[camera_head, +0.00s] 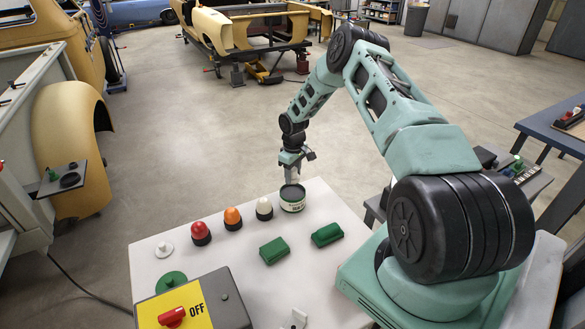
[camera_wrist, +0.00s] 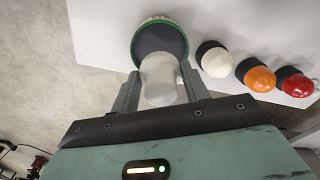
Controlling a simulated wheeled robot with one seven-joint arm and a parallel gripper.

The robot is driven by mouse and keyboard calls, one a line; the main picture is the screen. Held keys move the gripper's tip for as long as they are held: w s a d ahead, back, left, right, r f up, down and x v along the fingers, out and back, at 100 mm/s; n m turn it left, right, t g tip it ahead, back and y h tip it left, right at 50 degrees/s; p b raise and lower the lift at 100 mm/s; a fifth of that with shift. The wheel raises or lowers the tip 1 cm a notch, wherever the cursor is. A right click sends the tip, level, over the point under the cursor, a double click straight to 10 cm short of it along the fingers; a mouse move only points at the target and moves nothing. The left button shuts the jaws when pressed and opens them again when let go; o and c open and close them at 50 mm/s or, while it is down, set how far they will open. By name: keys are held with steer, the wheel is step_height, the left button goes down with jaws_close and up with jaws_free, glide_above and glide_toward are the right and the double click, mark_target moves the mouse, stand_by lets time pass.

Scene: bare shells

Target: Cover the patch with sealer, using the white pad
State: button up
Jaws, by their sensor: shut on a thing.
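My gripper (camera_head: 291,177) points down over the open tin (camera_head: 292,203), which has a green rim, a pale label and dark contents. In the wrist view my gripper (camera_wrist: 165,92) is shut on a rounded whitish piece (camera_wrist: 159,82), which looks like the white pad. The piece overlaps the dark mouth of the tin (camera_wrist: 160,38); I cannot tell whether its hidden lower end touches the contents. A dark oval patch (camera_head: 69,180) lies on a grey plate (camera_head: 64,172) at the left, beside a small green-topped piece (camera_head: 52,174).
On the white table (camera_head: 225,255) stand a white dome (camera_head: 264,206), an orange dome (camera_head: 232,216) and a red dome (camera_head: 200,230). Two green blocks (camera_head: 274,250), a white knobbed disc (camera_head: 164,248), a green disc (camera_head: 171,280) and a switch box (camera_head: 195,303) are nearer. Open floor lies behind.

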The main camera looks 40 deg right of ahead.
mark_target(293, 194)
steer(key=shift+f+b, duration=1.2)
steer(key=shift+f, duration=1.75)
steer(key=shift+f+b, duration=0.55)
steer(key=shift+b, duration=0.2)
stand_by(0.5)
steer(key=shift+r, duration=0.1)
steer(key=shift+r+p, duration=1.65)
steer(key=shift+r, duration=1.85)
steer(key=shift+a+f, duration=0.1)
